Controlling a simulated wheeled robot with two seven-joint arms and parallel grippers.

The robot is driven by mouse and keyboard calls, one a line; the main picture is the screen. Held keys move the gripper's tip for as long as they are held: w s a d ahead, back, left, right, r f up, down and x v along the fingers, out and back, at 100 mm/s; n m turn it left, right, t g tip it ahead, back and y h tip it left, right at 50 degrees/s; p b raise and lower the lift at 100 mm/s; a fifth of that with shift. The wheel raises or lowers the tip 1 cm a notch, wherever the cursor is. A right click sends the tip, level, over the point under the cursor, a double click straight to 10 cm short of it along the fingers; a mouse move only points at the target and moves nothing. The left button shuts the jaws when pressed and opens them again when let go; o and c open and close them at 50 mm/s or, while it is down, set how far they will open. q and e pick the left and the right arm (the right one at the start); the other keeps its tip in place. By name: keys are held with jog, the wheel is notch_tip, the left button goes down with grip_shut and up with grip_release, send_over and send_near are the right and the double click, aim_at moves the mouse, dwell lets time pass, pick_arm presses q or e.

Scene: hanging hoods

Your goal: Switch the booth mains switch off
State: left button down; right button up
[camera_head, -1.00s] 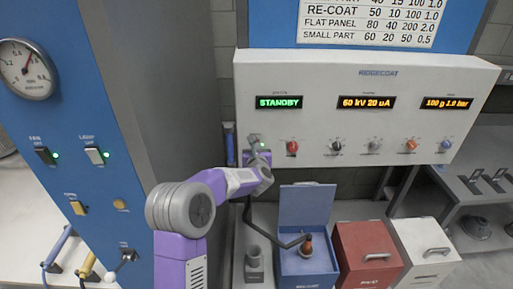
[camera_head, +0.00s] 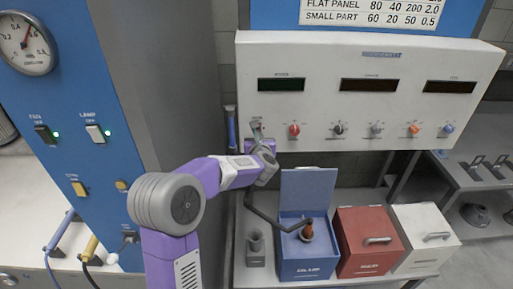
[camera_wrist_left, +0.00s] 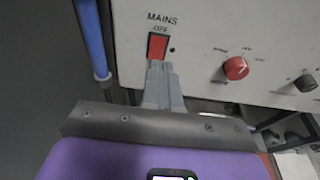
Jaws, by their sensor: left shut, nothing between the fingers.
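The mains switch (camera_wrist_left: 158,46) is a red rocker under the word MAINS on the white control panel (camera_wrist_left: 235,30), seen in the left wrist view. In the head view it sits at the panel's lower left (camera_head: 256,123), mostly hidden by my gripper. A small lamp (camera_wrist_left: 172,50) beside it is dark. The panel's three displays (camera_head: 282,85) are blank. My left gripper (camera_wrist_left: 160,68) is shut and empty, its fingertips at the lower edge of the switch; I cannot tell whether they touch. My right gripper is not in view.
A red knob (camera_wrist_left: 236,68) lies right of the switch and a blue tube (camera_wrist_left: 93,40) left of it. Below the panel stand an open blue box (camera_head: 305,252), a red box (camera_head: 368,245) and a white box (camera_head: 425,240). A blue cabinet (camera_head: 75,120) with lit fan and lamp switches is at left.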

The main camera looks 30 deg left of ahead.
pick_arm(q)
jog(key=r+v, duration=0.2)
jog(key=v, duration=0.6)
jog(key=shift+b, duration=0.45)
